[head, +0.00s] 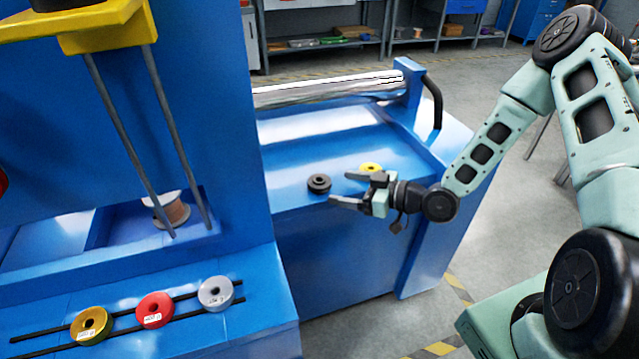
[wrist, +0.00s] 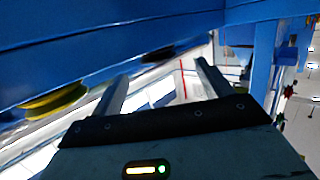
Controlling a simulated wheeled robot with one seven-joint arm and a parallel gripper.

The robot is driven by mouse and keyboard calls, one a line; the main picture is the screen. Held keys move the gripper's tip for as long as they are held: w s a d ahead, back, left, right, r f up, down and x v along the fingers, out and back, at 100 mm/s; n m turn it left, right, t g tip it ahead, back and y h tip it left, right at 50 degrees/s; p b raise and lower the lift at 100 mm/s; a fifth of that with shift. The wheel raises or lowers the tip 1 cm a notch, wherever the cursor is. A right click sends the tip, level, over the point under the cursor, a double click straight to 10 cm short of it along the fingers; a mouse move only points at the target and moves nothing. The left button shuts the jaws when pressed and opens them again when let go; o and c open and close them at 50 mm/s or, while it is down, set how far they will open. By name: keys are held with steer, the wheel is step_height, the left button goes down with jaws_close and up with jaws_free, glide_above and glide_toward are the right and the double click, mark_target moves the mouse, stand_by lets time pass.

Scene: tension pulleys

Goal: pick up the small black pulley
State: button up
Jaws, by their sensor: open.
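The small black pulley (head: 319,183) lies flat on the blue machine bed (head: 290,155) in the head view. My gripper (head: 340,188) is open and empty, just right of the pulley, with its two fingers pointing left toward it. In the head view the fingertips look close to the pulley; I cannot tell their height above the bed. In the wrist view a dark round shape, which looks like the black pulley (wrist: 158,54), shows beyond the open fingers, partly cut off by a blue surface.
A yellow pulley (head: 370,168) lies behind my gripper; it also shows in the wrist view (wrist: 55,102). A metal roller (head: 330,90) spans the back of the bed. A tall blue panel (head: 200,90) stands left. Gold, red and silver pulleys (head: 155,309) rest on rails at front left.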

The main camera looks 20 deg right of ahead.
mark_target(328, 183)
steer(key=shift+x, duration=4)
steer(key=shift+w+d, duration=0.15)
steer(key=shift+d, duration=0.05)
steer(key=c, duration=1.1)
